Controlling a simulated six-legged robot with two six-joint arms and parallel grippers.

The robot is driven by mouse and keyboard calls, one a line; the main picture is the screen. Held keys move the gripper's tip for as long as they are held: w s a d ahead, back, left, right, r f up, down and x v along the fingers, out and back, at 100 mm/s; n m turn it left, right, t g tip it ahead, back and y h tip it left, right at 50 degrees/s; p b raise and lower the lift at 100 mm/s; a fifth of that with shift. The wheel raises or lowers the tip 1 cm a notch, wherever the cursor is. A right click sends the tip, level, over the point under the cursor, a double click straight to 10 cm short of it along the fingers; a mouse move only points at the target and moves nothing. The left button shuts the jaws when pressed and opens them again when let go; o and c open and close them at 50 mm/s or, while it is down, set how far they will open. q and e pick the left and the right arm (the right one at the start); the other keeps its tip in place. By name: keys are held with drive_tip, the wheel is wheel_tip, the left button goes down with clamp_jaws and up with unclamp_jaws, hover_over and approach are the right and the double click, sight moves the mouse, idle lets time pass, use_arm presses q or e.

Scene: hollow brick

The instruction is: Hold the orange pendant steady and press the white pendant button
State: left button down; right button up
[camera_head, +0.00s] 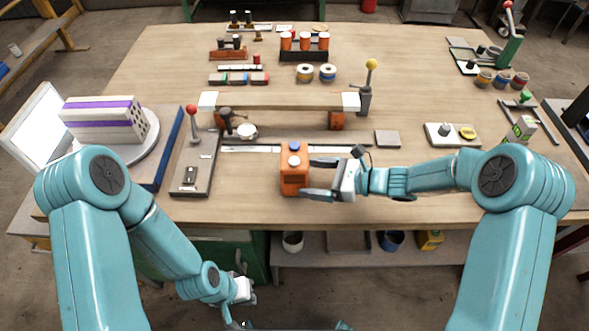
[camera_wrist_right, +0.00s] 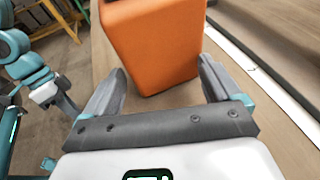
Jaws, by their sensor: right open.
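The orange pendant (camera_head: 290,184) stands on the table near its front edge, with a white button (camera_head: 294,161) and a blue button (camera_head: 294,146) on its top. My right gripper (camera_head: 309,177) reaches in from the right and is open, its fingertips at the pendant's right side. In the right wrist view the orange pendant (camera_wrist_right: 155,45) stands just ahead of and between the fingertips of the right gripper (camera_wrist_right: 163,75); I see no grip on it. My left gripper (camera_head: 236,305) hangs low in front of the table, away from the pendant; its jaw opening is unclear.
A grey box with a red-knobbed lever (camera_head: 193,150) stands left of the pendant. A raised wooden beam (camera_head: 285,101) spans behind it, and a metal strip (camera_head: 262,149) lies between. Bare tabletop lies left of the pendant.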

drive_tip(key=b+x, duration=0.1)
drive_tip(key=x, duration=0.2)
drive_tip(key=shift+w+a+f+b, duration=0.1)
drive_tip(key=shift+a+f+b, duration=0.15)
drive_tip(key=shift+b, duration=0.1)
drive_tip(key=shift+w+a, duration=0.2)
drive_tip(key=shift+a, duration=0.15)
